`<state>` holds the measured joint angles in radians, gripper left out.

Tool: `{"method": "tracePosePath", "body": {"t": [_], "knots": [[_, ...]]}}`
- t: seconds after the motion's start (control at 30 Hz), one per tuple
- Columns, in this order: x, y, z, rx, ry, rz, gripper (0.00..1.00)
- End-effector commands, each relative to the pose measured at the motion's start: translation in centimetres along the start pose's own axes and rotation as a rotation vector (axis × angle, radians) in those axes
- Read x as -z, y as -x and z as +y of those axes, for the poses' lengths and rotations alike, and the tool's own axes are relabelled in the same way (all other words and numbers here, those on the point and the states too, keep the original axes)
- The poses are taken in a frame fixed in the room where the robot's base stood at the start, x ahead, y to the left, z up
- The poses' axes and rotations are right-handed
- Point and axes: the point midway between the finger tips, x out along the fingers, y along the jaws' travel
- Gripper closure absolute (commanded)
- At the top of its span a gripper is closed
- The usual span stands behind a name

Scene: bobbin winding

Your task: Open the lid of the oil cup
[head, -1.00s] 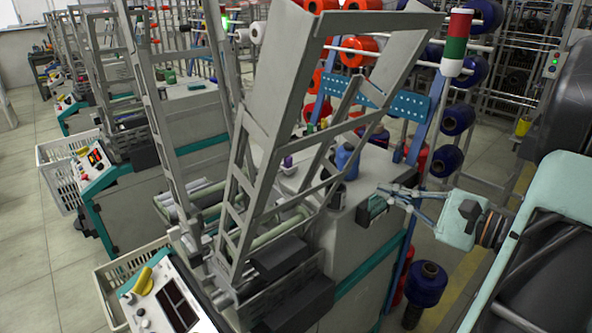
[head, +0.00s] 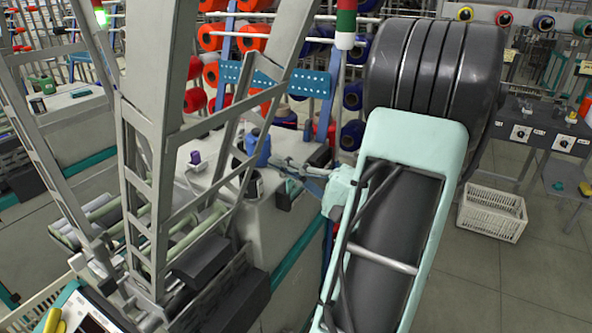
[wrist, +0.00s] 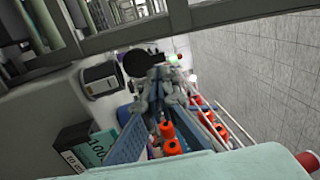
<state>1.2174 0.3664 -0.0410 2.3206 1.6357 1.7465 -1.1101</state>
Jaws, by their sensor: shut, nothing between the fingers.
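On top of the winding machine (head: 225,200), a blue bottle-like vessel (head: 258,150) and a small dark cup-like fitting (head: 250,184) stand close together. I cannot tell for sure which is the oil cup, or make out its lid. My gripper (head: 277,161) is shut and empty, reaching in from the right just beside the blue vessel. In the wrist view my gripper (wrist: 160,76) shows its fingers together, beside a dark round shape (wrist: 135,64). Contact cannot be told. A black box with a silver top (wrist: 100,78) lies left of it.
A dark box with a green face (head: 287,194) stands below my gripper; its numbered face shows in the wrist view. The grey slanted machine frame (head: 148,190) rises on the left. A blue perforated rack (head: 310,84) with spools stands behind. A white crate (head: 492,213) is on the floor right.

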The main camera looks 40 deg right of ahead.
Motion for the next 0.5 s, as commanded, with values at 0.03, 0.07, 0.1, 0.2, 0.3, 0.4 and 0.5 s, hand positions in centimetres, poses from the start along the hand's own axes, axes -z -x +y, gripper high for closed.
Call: {"method": "tracePosePath", "body": {"t": [0.03,0.07,0.1,0.2,0.3,0.4,0.5], "knots": [[-0.2,-1.2,-0.2,0.001,-0.001,-0.005,1.00],[-0.1,-1.8,-0.1,0.000,0.000,-0.005,1.00],[-0.1,-2.7,-0.2,0.001,-0.001,-0.005,1.00],[-0.1,-4.4,-0.1,0.001,-0.001,-0.004,1.00],[-0.1,-5.8,-0.1,0.001,-0.002,-0.004,1.00],[0.0,-6.6,-0.1,0.000,-0.001,-0.001,1.00],[0.0,-7.1,0.0,0.000,-0.001,-0.001,1.00]]}}
